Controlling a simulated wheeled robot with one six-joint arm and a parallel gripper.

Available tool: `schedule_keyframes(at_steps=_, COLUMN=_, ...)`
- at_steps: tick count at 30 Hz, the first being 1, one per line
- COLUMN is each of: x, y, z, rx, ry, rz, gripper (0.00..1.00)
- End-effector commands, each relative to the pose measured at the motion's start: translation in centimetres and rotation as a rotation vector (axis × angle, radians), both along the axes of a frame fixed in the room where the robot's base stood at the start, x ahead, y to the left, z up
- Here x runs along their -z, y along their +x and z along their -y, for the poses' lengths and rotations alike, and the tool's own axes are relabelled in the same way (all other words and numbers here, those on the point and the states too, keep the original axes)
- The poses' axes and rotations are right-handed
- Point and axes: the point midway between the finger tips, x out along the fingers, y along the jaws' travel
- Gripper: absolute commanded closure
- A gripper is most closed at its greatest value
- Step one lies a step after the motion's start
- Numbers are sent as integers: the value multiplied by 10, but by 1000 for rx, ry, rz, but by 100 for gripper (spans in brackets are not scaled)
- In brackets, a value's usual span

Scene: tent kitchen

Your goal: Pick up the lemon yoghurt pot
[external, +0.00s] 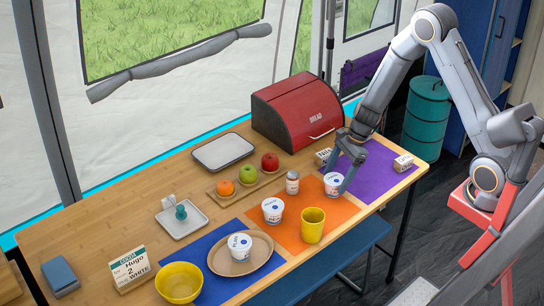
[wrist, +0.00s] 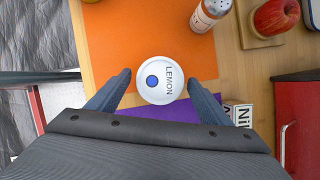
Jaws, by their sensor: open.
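The lemon yoghurt pot (wrist: 159,80) is white with a blue dot and the word LEMON on its lid. In the external view the pot (external: 333,184) stands upright near the border of the orange mat (external: 285,228) and the purple mat (external: 385,175). My gripper (wrist: 160,84) is open, with one finger on each side of the pot. Small gaps seem to show between fingers and lid; contact lower down cannot be told. In the external view my gripper (external: 345,168) comes down over the pot and partly hides it.
Another yoghurt pot (external: 273,210) and a yellow cup (external: 312,226) stand on the orange mat. A pot reading PLAIN (external: 240,247) sits on an oval tray (external: 215,262). A small jar (external: 292,182) is left of my gripper. A red bread bin (external: 298,110) stands behind.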

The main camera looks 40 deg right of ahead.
Motion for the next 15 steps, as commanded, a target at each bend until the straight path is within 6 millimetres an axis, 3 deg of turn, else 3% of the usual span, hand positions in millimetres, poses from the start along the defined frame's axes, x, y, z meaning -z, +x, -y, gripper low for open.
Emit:
schedule_keyframes(at_steps=3, x=11, y=1, z=-4, rx=0, ry=-1, rz=-1, gripper=27)
schedule_keyframes(at_steps=11, x=13, y=1, z=-5, rx=-2, ry=-1, rz=0, gripper=27)
schedule_keyframes(at_steps=15, x=13, y=1, z=-5, rx=-1, ry=-1, rz=0, gripper=47)
